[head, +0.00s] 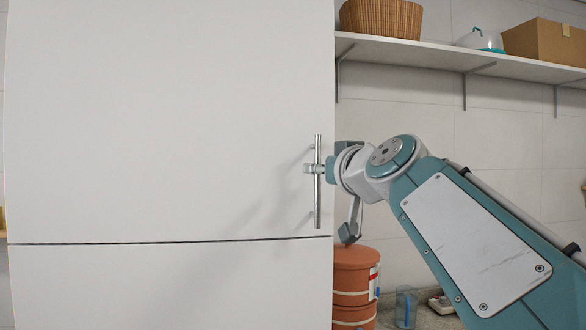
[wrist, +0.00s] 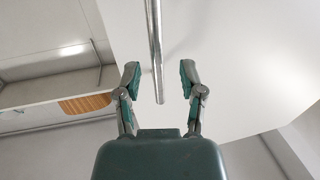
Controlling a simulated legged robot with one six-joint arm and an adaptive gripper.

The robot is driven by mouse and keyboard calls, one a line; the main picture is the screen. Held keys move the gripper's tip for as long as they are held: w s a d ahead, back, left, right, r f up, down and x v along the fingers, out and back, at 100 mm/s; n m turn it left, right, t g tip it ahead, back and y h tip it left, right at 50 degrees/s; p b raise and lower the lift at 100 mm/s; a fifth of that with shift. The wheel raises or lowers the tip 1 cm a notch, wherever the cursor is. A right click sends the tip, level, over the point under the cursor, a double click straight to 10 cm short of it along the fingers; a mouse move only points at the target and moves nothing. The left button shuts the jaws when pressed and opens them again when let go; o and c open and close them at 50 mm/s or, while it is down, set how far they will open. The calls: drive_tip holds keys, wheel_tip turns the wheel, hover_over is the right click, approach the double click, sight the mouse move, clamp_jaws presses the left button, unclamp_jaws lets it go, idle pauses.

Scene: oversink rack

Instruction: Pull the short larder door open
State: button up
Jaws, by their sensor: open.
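The larder is a tall white cabinet with a seam between an upper door (head: 160,110) and a lower panel (head: 160,285). The upper door is shut. Its upright metal bar handle (head: 318,205) is near the right edge. My gripper (head: 313,168) is at the handle's middle, reaching in from the right; one finger shows against the bar, the other is hidden. In the wrist view, the handle (wrist: 154,40) passes between the two fingers of my open gripper (wrist: 160,78), with a visible gap on each side.
A wall shelf (head: 440,60) at the upper right holds a wicker basket (head: 381,18), a white-and-teal item (head: 482,41) and a cardboard box (head: 545,42). Below my arm, an orange canister (head: 352,285) and a clear glass (head: 406,307) stand on a counter close to the cabinet's right side.

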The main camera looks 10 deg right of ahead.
drive_tip(key=shift+w+a, duration=0.15)
drive_tip(key=shift+w, duration=0.45)
drive_tip(key=shift+w+a, duration=0.15)
drive_tip(key=shift+w, duration=0.45)
drive_tip(key=shift+a, duration=0.1)
drive_tip(key=c, duration=0.4)
clamp_jaws()
drive_tip(key=shift+d, duration=0.3)
